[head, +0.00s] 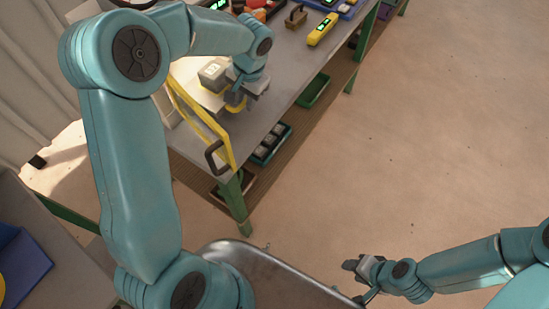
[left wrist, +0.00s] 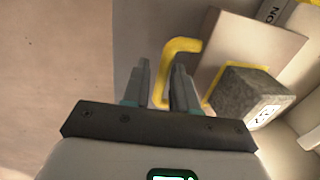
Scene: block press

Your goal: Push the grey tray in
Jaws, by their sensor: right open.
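A dark grey block with a white label (head: 213,73) sits on a pale tray plate (left wrist: 262,42) at the near end of the workbench; the block also shows in the left wrist view (left wrist: 240,95). A yellow handle (left wrist: 182,45) stands at the plate's edge. My left gripper (head: 243,97) is at this handle, beside the block. In the left wrist view its two fingers (left wrist: 161,85) have the yellow bar between them; whether they grip it is unclear. My right gripper (head: 356,281) is open and empty over the floor, away from the bench.
A yellow frame with a dark handle (head: 216,148) stands at the bench's near end. A yellow device with a green display (head: 322,29) lies further along the bench. Bins, including a green one (head: 313,91), are on the lower shelf. The floor at right is clear.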

